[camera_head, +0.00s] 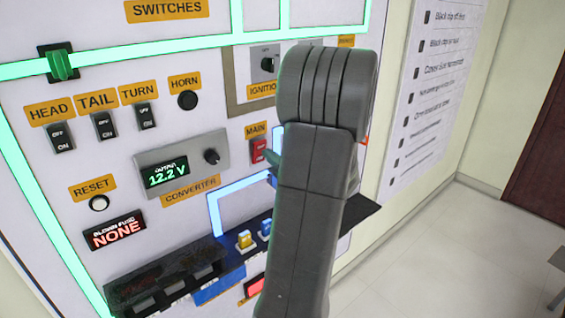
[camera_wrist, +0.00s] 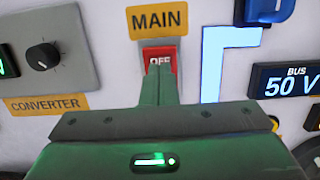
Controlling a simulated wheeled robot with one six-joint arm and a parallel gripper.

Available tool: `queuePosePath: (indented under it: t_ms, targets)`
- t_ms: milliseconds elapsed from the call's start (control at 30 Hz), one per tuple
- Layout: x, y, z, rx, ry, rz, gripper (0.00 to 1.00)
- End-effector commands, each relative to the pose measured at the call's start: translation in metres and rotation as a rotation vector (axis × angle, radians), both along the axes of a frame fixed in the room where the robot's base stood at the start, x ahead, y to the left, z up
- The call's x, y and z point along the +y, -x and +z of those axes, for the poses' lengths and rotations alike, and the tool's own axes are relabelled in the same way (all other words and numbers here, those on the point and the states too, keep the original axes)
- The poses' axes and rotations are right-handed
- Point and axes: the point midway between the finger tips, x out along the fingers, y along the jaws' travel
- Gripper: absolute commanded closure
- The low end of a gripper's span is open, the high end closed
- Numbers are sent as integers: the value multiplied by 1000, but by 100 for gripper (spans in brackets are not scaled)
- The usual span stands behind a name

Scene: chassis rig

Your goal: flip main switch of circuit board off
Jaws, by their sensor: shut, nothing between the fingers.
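The main switch (camera_head: 258,150) is a small red rocker under an orange MAIN label (camera_head: 256,131) on the white circuit board. In the wrist view the red switch (camera_wrist: 160,57) shows the word OFF on its upper part, and its lower part is hidden behind my fingers. My gripper (camera_wrist: 159,70) is green and shut, with nothing held. Its tips are in front of the switch, at or very near its face; I cannot tell if they touch. In the head view the gripper tip (camera_head: 272,158) shows just right of the switch, the rest hidden by my arm.
A converter panel (camera_head: 180,168) with a knob and a 12.2 V display is left of the switch. A dark ledge with fuses (camera_head: 246,240) juts out below. HEAD, TAIL and TURN switches (camera_head: 104,125) are at upper left. Open floor (camera_head: 470,250) lies at right.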

Motion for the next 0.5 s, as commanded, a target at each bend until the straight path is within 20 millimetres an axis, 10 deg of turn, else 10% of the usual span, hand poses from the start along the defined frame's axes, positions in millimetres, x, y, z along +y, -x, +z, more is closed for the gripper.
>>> queuePosePath:
  t_ms: [500]
  targets:
    - [11, -15, 3, 0, 0, 0, 100]
